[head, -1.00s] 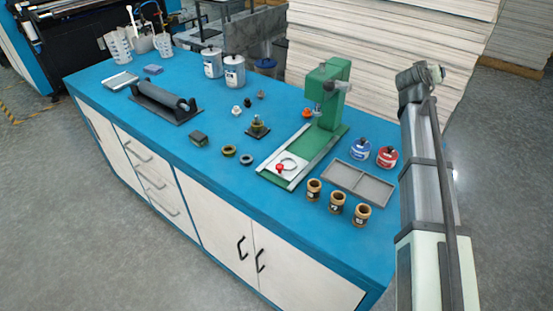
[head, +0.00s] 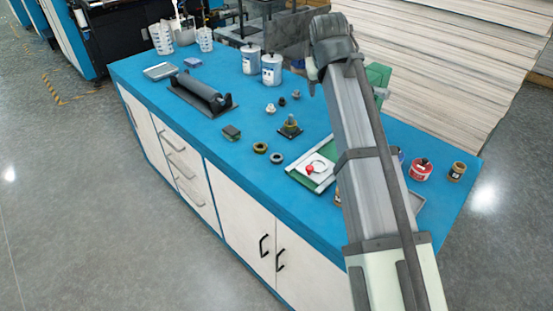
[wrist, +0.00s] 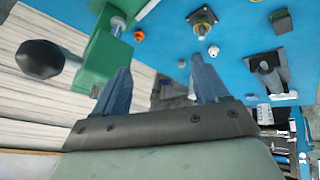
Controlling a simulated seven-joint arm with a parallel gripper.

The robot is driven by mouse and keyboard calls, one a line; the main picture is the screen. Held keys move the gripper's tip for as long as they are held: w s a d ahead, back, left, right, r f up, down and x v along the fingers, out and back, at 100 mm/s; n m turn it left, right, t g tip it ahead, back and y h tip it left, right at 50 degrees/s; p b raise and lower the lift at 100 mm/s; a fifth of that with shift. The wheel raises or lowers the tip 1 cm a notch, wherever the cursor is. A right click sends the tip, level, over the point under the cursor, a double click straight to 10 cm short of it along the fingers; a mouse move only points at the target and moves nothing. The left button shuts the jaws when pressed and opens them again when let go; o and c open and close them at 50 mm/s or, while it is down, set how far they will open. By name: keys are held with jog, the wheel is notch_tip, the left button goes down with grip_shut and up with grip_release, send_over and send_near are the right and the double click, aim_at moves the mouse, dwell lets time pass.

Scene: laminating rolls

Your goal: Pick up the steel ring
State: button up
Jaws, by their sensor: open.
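In the head view a dark grey ring (head: 277,159) lies flat on the blue bench, close to an olive-brass ring (head: 260,147). A thin ring with a red ball (head: 310,168) lies on the white plate of the green press. I cannot tell for certain which is steel. My gripper shows in the wrist view (wrist: 160,68) with its two blue-grey fingers apart and nothing between them. It is above the bench, away from these rings. In the head view my arm hides most of the press, and the gripper itself is hard to make out.
The green press (wrist: 98,50) is close to my gripper in the wrist view. A brass-topped part on a square base (head: 290,129), a dark green block (head: 231,132), a black roller (head: 205,97) and two cans (head: 271,69) stand on the bench. Its front left is clear.

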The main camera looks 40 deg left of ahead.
jog(key=s+a+f+n+g+h, duration=0.3)
jog(key=s+a+f+g, duration=0.4)
jog(key=a+f, duration=0.4)
jog(key=t, duration=0.1)
send_near(276, 153)
jog(key=shift+s+d+f, duration=0.8)
jog(key=shift+s+f, duration=0.1)
jog(key=shift+s, duration=0.15)
jog(key=shift+w+a+f, duration=0.1)
jog(key=shift+f, duration=1.5)
jog(key=shift+w+a+f, duration=0.1)
jog(key=shift+w+f, duration=0.05)
jog(key=shift+f, duration=1.5)
jog(key=c, duration=1.2)
